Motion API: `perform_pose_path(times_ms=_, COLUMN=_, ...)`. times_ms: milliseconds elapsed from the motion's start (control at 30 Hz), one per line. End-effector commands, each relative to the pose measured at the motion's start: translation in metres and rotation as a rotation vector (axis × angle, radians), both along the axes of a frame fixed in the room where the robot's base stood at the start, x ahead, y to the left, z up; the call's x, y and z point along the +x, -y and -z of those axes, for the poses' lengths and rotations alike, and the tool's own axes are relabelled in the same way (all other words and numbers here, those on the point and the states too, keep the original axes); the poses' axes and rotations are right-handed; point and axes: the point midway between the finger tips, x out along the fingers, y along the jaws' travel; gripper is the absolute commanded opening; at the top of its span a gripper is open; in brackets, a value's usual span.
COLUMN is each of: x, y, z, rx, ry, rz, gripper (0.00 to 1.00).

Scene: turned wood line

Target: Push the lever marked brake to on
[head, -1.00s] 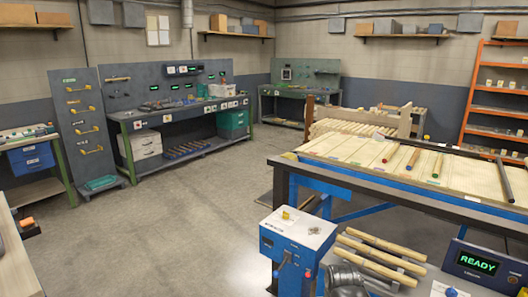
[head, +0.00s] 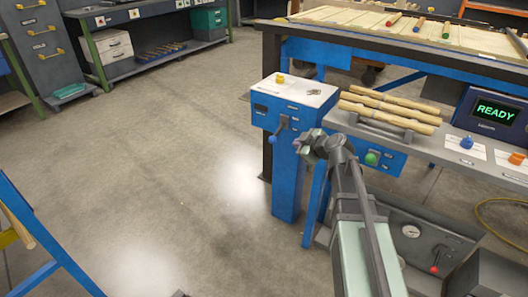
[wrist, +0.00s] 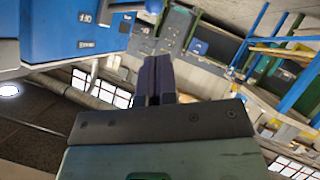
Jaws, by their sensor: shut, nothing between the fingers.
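A blue pedestal (head: 288,160) with a white top stands at the centre of the head view. A lever with a blue knob (head: 272,139) sticks out from its front face, tilted down to the left. Small labels sit around it, too small to read, so I cannot tell which lever is marked brake. My gripper (head: 298,143) is shut and empty, just right of this lever and apparently in front of the pedestal. I cannot tell the gap in depth. In the wrist view my closed fingers (wrist: 157,80) point up, with a blue labelled panel (wrist: 70,30) at upper left.
A bench with several turned wood pieces (head: 390,108) and a READY display (head: 496,111) stands to the right. A green knob (head: 371,158) sits on a blue box below it. A red-knobbed lever (head: 434,268) and a gauge are at lower right. The floor at left is clear.

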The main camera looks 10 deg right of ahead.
Motion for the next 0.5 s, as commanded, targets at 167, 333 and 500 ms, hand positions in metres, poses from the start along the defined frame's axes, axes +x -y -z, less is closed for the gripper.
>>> perform_pose_path(times_ms=167, x=0.002, y=0.002, z=-0.006, rx=-0.121, ry=0.078, rz=-0.049, gripper=0.00)
perform_pose_path(times_ms=333, x=0.008, y=-0.001, z=0.000, rx=-0.120, ry=0.076, rz=-0.051, gripper=0.00)
perform_pose_path(times_ms=500, x=0.032, y=-0.011, z=0.016, rx=-0.121, ry=0.075, rz=-0.053, gripper=0.00)
